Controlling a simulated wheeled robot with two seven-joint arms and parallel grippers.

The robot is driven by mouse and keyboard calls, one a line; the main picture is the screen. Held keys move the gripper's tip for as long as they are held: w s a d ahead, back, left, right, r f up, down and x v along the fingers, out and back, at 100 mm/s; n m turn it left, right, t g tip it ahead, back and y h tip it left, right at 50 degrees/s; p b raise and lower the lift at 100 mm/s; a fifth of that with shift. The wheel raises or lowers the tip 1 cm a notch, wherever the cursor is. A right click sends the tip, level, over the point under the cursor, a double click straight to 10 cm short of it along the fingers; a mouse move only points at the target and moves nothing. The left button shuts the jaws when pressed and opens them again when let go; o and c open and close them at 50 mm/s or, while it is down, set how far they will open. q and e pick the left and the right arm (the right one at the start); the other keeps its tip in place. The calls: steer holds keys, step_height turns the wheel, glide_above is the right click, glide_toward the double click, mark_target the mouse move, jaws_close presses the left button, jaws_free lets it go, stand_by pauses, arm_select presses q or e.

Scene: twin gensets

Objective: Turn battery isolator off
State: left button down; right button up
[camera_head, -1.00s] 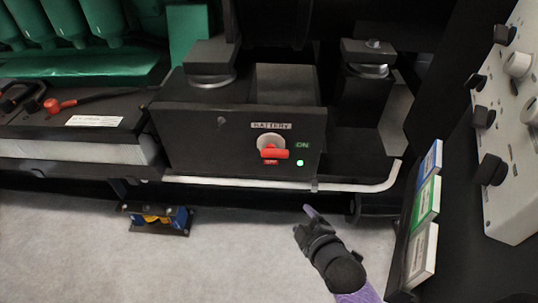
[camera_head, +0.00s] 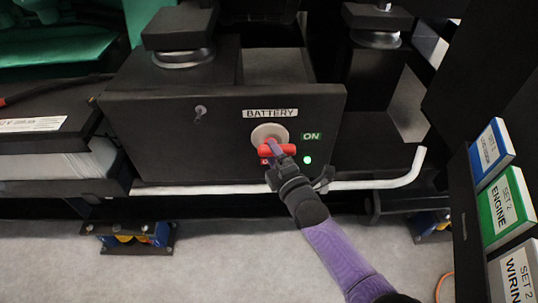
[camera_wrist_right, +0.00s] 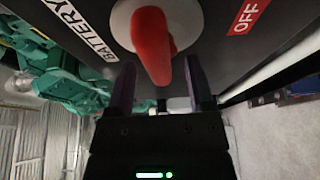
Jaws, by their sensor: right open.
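The battery isolator is a red handle (camera_head: 287,149) on a pale round base (camera_head: 270,134), set on the front of a black box (camera_head: 200,150). A BATTERY label (camera_head: 270,113) is above it. A green ON label (camera_head: 311,136) and a lit green lamp (camera_head: 308,160) are to its right. The handle points right, toward ON. My right gripper (camera_head: 274,150) is open in front of the handle. In the right wrist view the red handle (camera_wrist_right: 152,45) lies between and just ahead of the open fingers (camera_wrist_right: 158,85); contact cannot be told. The red OFF label (camera_wrist_right: 248,15) shows there. My left gripper is not in view.
A white rail (camera_head: 380,183) runs under the box and bends up at right. Binders (camera_head: 505,205) stand at the right edge. A battery (camera_head: 50,130) is at left. A blue and yellow mount (camera_head: 130,235) is below, above clear grey floor (camera_head: 220,260).

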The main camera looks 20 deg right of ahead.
steer(key=shift+w+a, duration=0.1)
steer(key=shift+w, duration=0.75)
steer(key=c, duration=0.4)
jaws_close()
arm_select(q)
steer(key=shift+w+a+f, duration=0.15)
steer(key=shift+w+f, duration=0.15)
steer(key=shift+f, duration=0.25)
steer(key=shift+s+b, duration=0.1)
steer(key=shift+b, duration=0.2)
